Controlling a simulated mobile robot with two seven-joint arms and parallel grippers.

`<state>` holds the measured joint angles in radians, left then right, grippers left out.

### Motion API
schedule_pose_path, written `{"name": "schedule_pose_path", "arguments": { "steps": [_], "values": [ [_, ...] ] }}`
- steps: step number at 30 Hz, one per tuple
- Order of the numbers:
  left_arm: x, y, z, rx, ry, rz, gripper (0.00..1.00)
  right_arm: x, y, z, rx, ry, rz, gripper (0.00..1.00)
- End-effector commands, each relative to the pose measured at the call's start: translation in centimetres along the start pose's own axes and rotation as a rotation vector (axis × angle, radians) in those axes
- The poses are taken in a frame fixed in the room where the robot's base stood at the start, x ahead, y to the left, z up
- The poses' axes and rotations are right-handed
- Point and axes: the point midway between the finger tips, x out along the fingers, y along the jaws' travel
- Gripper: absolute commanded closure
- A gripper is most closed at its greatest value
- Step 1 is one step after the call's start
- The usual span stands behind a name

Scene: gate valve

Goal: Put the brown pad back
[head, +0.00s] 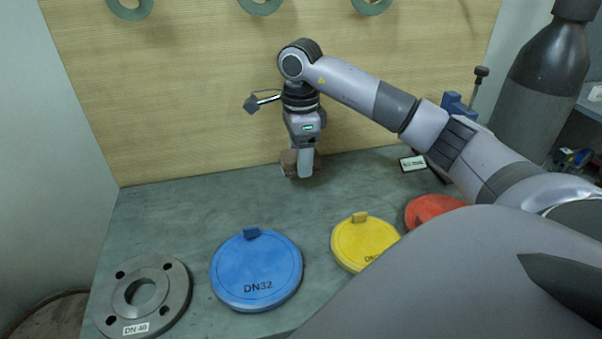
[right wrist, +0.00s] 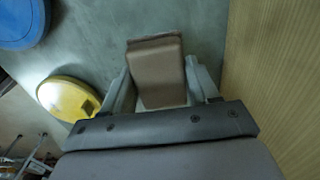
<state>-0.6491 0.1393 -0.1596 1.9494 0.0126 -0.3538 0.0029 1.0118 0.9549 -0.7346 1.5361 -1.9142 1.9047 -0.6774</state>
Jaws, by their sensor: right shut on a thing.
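The brown pad (right wrist: 156,70) is a small block between the two fingers of my right gripper (right wrist: 160,90) in the right wrist view. In the head view the pad (head: 288,160) shows at the back of the bench, partly hidden behind the fingers of my right gripper (head: 304,165). The gripper points down and is shut on the pad. I cannot tell whether the pad touches the bench top. My left gripper is not in view.
A grey flange (head: 178,290), a blue DN32 disc (head: 256,265), a yellow disc (head: 362,238) and a red disc (head: 432,207) lie along the bench front. A dark cylinder (head: 545,85) stands at the right. The bench top (head: 190,215) is clear left of the gripper.

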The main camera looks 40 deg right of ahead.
Motion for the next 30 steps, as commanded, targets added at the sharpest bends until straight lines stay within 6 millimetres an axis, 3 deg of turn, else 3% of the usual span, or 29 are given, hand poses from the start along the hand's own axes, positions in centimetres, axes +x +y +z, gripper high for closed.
{"name": "schedule_pose_path", "arguments": {
  "steps": [13,25,26,27,30],
  "values": [
    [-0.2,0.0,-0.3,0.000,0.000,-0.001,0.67,4.9,0.1,0.0,0.000,0.001,0.002,0.69],
    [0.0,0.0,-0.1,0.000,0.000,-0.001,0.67,5.6,0.0,0.0,0.000,0.000,-0.001,0.69],
    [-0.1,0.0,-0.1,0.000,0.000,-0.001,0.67,5.5,0.0,0.0,0.000,-0.001,-0.001,0.31],
    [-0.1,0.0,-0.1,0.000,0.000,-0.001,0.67,5.5,0.0,0.0,0.000,0.000,-0.001,0.18],
    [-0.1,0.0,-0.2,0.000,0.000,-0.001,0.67,5.5,0.0,0.0,0.000,0.000,-0.001,0.15]
  ]
}}
